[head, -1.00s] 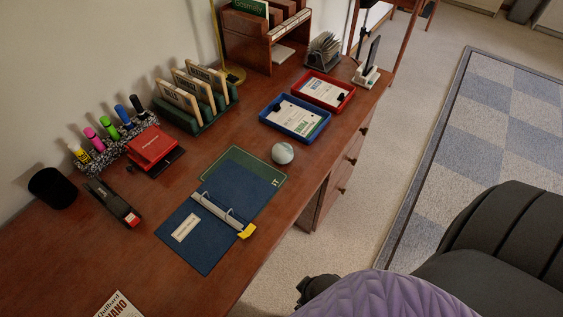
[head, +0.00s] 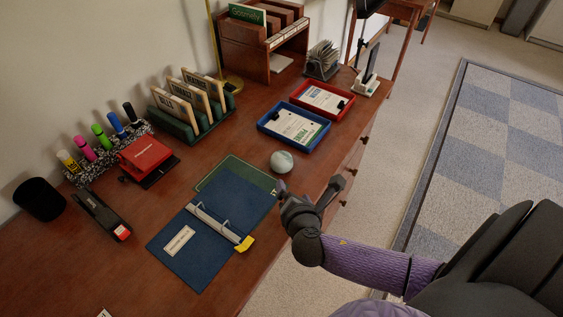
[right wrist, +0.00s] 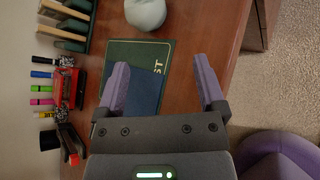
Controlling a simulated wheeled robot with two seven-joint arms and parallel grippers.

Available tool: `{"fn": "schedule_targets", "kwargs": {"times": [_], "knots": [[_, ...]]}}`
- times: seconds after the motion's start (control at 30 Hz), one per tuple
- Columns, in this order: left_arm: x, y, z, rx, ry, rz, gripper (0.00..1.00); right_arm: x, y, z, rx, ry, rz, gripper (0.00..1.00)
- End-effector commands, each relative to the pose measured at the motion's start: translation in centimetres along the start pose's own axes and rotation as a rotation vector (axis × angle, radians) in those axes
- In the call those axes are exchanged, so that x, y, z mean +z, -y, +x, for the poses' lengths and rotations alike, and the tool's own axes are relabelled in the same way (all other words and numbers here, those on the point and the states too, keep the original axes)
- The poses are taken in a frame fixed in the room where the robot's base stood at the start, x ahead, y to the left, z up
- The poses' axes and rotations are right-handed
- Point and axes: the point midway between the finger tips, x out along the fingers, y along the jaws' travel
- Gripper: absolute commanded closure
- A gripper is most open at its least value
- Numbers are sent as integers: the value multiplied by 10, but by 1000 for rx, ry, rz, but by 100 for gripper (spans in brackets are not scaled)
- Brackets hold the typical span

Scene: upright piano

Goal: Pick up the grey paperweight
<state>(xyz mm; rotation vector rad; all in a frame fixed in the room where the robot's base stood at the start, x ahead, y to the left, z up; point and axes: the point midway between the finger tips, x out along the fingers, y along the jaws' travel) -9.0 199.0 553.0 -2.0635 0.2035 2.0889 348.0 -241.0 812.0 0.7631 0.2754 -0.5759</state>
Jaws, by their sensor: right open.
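The grey paperweight (head: 282,161) is a rounded, mottled grey-white ball on the brown desk, just beyond the corner of the green mat (head: 205,180). It also shows at the top of the right wrist view (right wrist: 146,12), cut off by the frame edge. My right gripper (head: 309,186) is over the desk's front edge, near the paperweight and apart from it. In the right wrist view its two purple fingers (right wrist: 162,82) are spread wide with nothing between them. The paperweight lies ahead of the fingertips, toward the left finger. My left gripper is not in view.
A blue open binder (head: 190,262) lies on the green mat. A blue tray (head: 268,129) and a red tray (head: 297,101) with papers stand behind the paperweight. A stapler (head: 103,215) and marker holder (head: 97,165) are at left. Bare desk surrounds the paperweight.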

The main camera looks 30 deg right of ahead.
Motion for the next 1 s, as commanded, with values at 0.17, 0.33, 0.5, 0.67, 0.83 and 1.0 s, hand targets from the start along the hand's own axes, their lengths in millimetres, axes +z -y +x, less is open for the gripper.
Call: {"fn": "schedule_targets", "kwargs": {"times": [0.17,0.33,0.5,0.67,0.83,1.0], "knots": [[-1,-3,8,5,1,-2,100,11,-6,32,92,53,-290,11],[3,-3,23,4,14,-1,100,11,-8,62,92,51,-289,11],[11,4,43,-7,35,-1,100,11,-12,96,90,51,-285,11],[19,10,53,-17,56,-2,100,14,-16,117,90,49,-284,11],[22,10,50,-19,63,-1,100,16,-18,117,91,49,-283,11],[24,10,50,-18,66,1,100,16,-18,116,91,49,-282,37]]}}
